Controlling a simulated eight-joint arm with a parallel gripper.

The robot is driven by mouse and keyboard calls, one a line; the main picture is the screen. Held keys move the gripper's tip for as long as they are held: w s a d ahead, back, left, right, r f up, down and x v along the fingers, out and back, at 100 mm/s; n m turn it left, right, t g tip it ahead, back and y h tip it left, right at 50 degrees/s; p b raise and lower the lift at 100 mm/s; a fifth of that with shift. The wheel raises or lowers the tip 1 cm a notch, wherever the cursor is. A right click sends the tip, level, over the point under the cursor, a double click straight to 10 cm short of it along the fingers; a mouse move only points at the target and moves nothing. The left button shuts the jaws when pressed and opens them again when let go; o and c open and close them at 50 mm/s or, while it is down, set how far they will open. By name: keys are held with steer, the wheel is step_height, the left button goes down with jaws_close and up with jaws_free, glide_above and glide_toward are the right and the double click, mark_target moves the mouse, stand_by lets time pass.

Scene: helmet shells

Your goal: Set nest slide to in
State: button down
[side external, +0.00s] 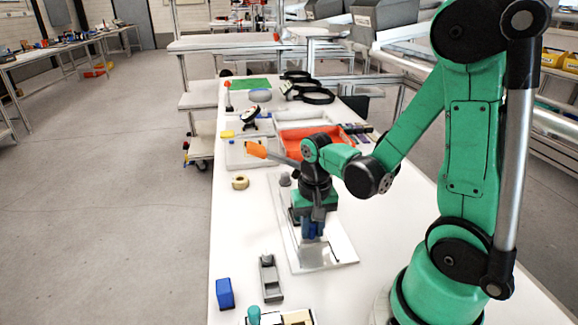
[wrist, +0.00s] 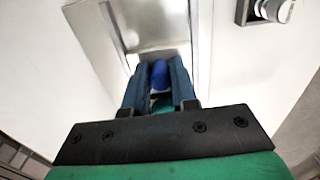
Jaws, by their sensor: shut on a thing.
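The nest slide is on a pale board (side external: 335,255) with a metal track, which runs along the white table under my arm. In the wrist view the metal track (wrist: 150,18) extends away from my fingers. My gripper (side external: 312,232) is low over the near part of the board. In the wrist view my gripper (wrist: 159,88) is shut on a blue rounded handle (wrist: 159,74), which looks like the slide's handle. The handle's lower part is hidden between the fingers, and I cannot tell how far the slide is in.
A grey device (side external: 269,278) and a blue box (side external: 224,293) stand at the near left. A tape roll (side external: 240,183) lies left of the board. An orange tray (side external: 310,143) and black rings (side external: 318,96) are farther back. The table left of the board is mostly clear.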

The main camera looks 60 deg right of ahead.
steer(key=w+d, duration=0.4)
steer(key=shift+w+d, duration=0.2)
steer(key=shift+w, duration=0.1)
steer(key=c, duration=0.7)
jaws_free()
steer(key=shift+r, duration=0.1)
steer(key=shift+r, duration=2.75)
steer(key=s+a+r+n+t, duration=0.1)
steer(key=a+r+n+t, duration=0.5)
steer(key=a+n, duration=0.3)
steer(key=shift+a+t, duration=0.6)
steer(key=shift+a, duration=0.75)
